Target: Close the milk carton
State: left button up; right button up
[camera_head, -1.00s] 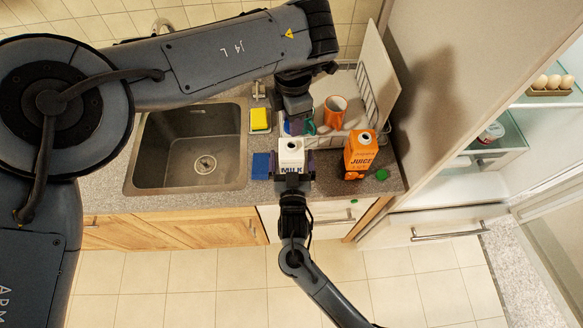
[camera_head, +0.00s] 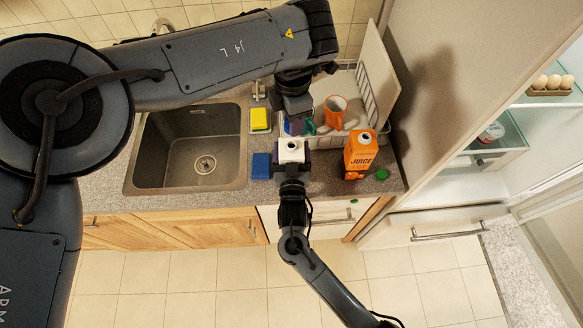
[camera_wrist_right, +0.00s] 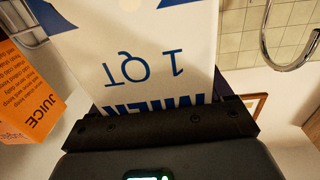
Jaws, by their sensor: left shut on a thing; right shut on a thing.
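The white milk carton (camera_head: 291,156) is in the middle of the head view, its dark round spout opening facing up. My right gripper (camera_head: 292,170) is shut on the carton from the front. In the right wrist view the carton (camera_wrist_right: 150,50) fills the upper middle, its "1 QT" and "MILK" lettering upside down, with the gripper (camera_wrist_right: 160,125) across it. My left gripper (camera_head: 296,122) points down just behind the carton's top, apart from the spout as far as I can tell. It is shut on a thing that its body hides. No cap shows on the milk spout.
An orange juice carton (camera_head: 360,157) stands to the right, with a green cap (camera_head: 382,174) on the counter. Behind are an orange mug (camera_head: 335,112) and dish rack (camera_head: 368,98). A blue sponge (camera_head: 261,166), yellow sponge (camera_head: 259,119) and sink (camera_head: 190,150) lie left.

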jog(key=c, duration=0.5)
pick_arm(q)
send_over(293, 147)
jog(key=shift+f, duration=2.45)
pick_arm(e)
jog(key=shift+o, duration=0.2)
pick_arm(q)
jog(key=shift+f, duration=0.1)
jog(key=shift+f, duration=0.8)
jog(key=shift+f, duration=0.55)
